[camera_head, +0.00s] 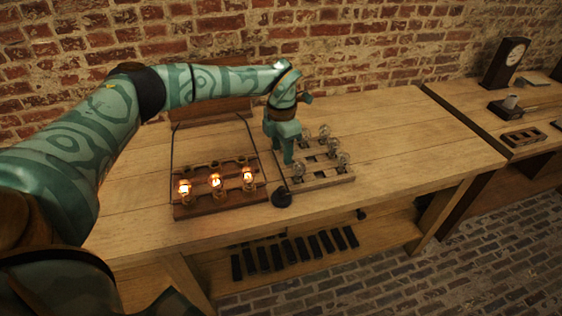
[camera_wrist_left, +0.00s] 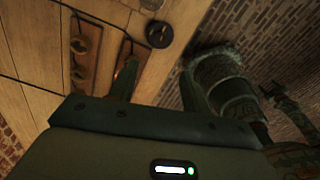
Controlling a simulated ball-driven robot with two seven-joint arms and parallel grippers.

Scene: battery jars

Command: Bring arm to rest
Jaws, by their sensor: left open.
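My left arm reaches in from the left over the bench (camera_head: 420,130). My left gripper (camera_head: 286,157) points down between the board with lit bulbs and the tray of clear bulbs. It is open and I see nothing between its fingers. In the left wrist view the two fingers of the gripper (camera_wrist_left: 158,88) stand apart. The gripper hides part of the tray's left side in the head view. My right gripper is not in view.
A dark wooden board (camera_head: 220,207) holds three glowing bulbs. A tray (camera_head: 328,181) holds several clear bulbs. A round black knob (camera_head: 282,198) sits between them, also in the left wrist view (camera_wrist_left: 159,35). Black bars (camera_head: 290,250) lie on the lower shelf. The bench's right part is clear.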

